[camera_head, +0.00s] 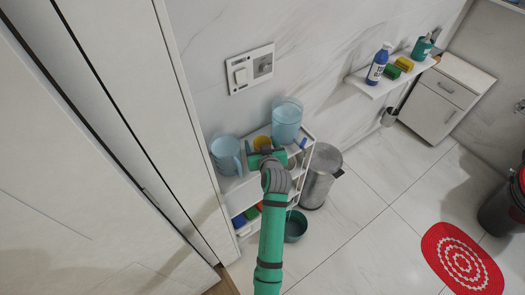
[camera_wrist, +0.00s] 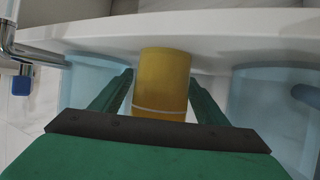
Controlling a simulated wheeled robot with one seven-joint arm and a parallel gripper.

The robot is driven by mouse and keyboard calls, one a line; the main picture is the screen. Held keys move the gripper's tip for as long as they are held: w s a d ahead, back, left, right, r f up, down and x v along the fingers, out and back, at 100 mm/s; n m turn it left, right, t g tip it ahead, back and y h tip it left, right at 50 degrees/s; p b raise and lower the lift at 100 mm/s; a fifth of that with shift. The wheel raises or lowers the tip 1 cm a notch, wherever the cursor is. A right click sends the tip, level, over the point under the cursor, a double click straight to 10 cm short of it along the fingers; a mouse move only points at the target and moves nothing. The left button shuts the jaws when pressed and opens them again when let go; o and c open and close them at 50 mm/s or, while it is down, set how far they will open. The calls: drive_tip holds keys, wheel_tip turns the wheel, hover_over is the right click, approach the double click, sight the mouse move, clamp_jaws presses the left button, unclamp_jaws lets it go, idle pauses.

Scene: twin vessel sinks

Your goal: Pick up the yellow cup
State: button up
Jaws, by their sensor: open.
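The yellow cup (camera_wrist: 162,80) stands between the two fingers of my gripper (camera_wrist: 160,100) in the wrist view, with a gap on each side near the fingertips. Its lower part is hidden by my gripper's dark palm edge. In the head view, only a small part of the yellow cup (camera_head: 262,142) shows on the top shelf of the white rack, just beyond my gripper (camera_head: 264,152). My gripper is open.
A light blue pitcher (camera_head: 227,155) stands left of the cup and a blue translucent container (camera_head: 287,122) stands right, both close to my gripper. The white rack (camera_head: 305,158) stands against the wall, with a metal bin (camera_head: 320,180) at its right.

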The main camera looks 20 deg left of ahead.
drive_tip(key=c, duration=1.1)
drive_tip(key=shift+r, duration=0.1)
